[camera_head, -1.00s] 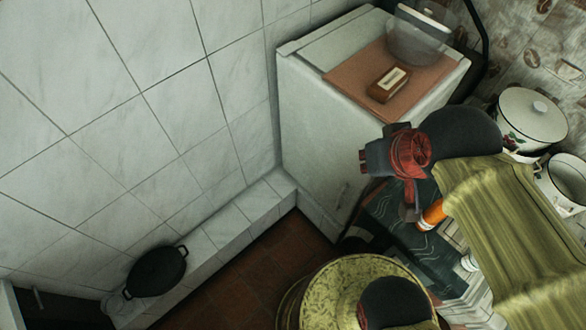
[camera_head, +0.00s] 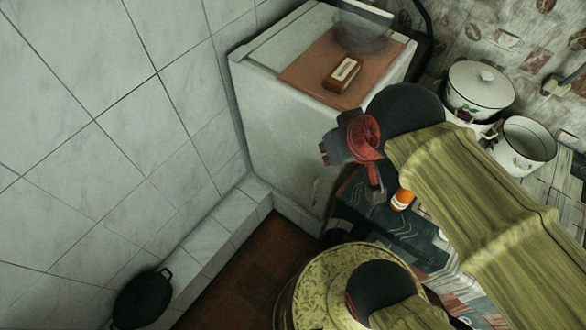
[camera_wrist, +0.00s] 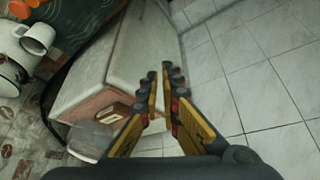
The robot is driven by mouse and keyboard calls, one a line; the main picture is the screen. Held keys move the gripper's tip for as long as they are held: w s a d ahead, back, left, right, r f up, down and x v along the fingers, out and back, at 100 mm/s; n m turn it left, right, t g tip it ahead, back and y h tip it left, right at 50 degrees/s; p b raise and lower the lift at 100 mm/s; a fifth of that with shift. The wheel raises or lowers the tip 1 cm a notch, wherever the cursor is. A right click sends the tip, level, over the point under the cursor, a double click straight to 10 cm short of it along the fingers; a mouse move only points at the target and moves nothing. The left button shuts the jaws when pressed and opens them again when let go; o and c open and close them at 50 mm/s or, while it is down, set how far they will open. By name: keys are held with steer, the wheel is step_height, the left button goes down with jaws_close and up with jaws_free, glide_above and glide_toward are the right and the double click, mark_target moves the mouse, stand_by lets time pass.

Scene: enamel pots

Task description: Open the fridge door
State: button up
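The fridge (camera_head: 270,140) is a white box in the corner against the tiled wall, in the middle of the head view. Its door looks shut; a faint small mark low on its front may be a handle. In the wrist view the fridge (camera_wrist: 140,55) lies beyond and left of my fingers. My gripper (camera_head: 324,153) hangs in front of the fridge's right part in the head view, covering some of it; whether they touch cannot be told. In the wrist view my gripper (camera_wrist: 161,75) shows two yellow-and-black fingers apart, with nothing between them.
A brown board (camera_head: 310,75) with a small box (camera_head: 343,73) and a clear container (camera_head: 365,30) are on the fridge. White pots (camera_head: 478,90) stand right. An orange bottle (camera_head: 402,200) is under my arm. A black pan (camera_head: 142,298) is low left; red-brown floor (camera_head: 245,265) lies between.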

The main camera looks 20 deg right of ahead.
steer(key=shift+o, duration=1.3)
steer(key=w+d+f+n+g+h+b, duration=0.1)
steer(key=w+d+f+n+g+h, duration=0.1)
steer(key=w+f, duration=0.7)
steer(key=shift+w+d+n, duration=0.4)
steer(key=shift+d+n, duration=0.35)
steer(key=shift+n, duration=0.35)
steer(key=n+g+h, duration=0.1)
steer(key=n+g, duration=0.1)
steer(key=n, duration=0.2)
glide_above(314, 190)
steer(key=s+a, duration=0.1)
steer(key=a, duration=0.1)
step_height(314, 190, down, 10)
step_height(314, 190, down, 13)
steer(key=w+n+h+b, duration=0.1)
steer(key=w+n, duration=0.2)
steer(key=n, duration=0.1)
steer(key=f+n+b, duration=0.1)
steer(key=f+n, duration=0.1)
steer(key=f, duration=0.5)
steer(key=s+d+f+n+g+b, duration=0.1)
steer(key=f+n, duration=0.1)
steer(key=f, duration=0.6)
steer(key=d+f+n+b, duration=0.1)
steer(key=f, duration=0.7)
steer(key=shift+s+d+f+n+g+b, duration=0.2)
steer(key=shift+f+n+g+b, duration=0.1)
steer(key=shift+n, duration=0.1)
steer(key=shift+c, duration=1.1)
